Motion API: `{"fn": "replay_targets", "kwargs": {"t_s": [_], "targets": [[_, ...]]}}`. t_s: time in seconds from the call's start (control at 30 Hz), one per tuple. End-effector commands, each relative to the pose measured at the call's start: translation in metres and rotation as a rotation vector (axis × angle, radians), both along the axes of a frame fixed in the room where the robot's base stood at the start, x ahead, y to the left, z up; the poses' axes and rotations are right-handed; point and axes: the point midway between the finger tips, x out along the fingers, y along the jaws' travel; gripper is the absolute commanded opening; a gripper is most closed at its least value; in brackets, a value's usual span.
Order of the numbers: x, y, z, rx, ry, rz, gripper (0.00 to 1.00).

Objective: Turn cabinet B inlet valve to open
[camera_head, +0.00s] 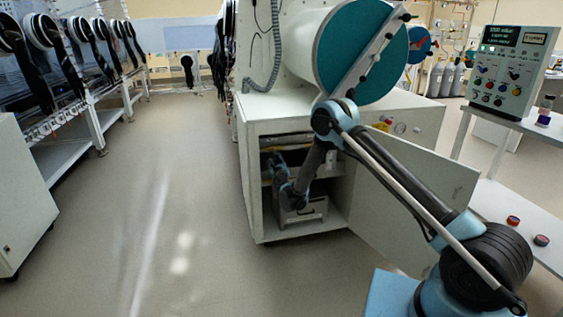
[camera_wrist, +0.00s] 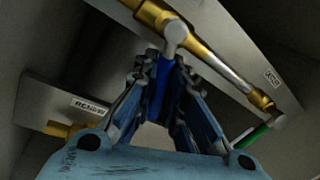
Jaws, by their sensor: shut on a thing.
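In the wrist view, a blue valve handle (camera_wrist: 162,84) hangs from a round metal stem on a brass pipe (camera_wrist: 213,63). My gripper (camera_wrist: 168,68) is shut on this blue handle, with one finger on each side of it. In the head view, my gripper (camera_head: 277,163) is inside the open lower cabinet (camera_head: 252,185), below the large teal round port. The valve cannot be made out there. The cabinet's letter cannot be read.
A green handle (camera_wrist: 252,135) sits at the pipe's right end, near a small label. The cabinet door (camera_head: 415,195) stands open to the right, beside my arm. A grey box (camera_head: 301,212) lies on the cabinet floor. The floor on the left is clear.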

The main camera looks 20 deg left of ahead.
Motion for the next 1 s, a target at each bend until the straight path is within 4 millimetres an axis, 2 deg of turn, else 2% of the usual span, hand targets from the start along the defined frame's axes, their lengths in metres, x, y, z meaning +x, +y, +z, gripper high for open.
{"fn": "replay_targets", "kwargs": {"t_s": [0.07, 0.1, 0.17, 0.2, 0.57, 0.67, 1.0], "targets": [[-0.001, 0.0, 0.0, 0.001, 0.0, 0.0, 0.0], [-0.001, 0.0, 0.0, 0.001, 0.0, 0.0, 0.16], [-0.001, 0.0, 0.0, 0.001, 0.0, 0.0, 0.29], [-0.001, 0.0, 0.0, 0.001, 0.0, 0.0, 0.32], [-0.005, 0.001, 0.0, 0.001, 0.001, 0.003, 0.32], [-0.012, -0.003, -0.001, 0.001, 0.001, 0.003, 0.32], [-0.056, -0.026, -0.005, 0.0, 0.001, 0.005, 0.32]]}}
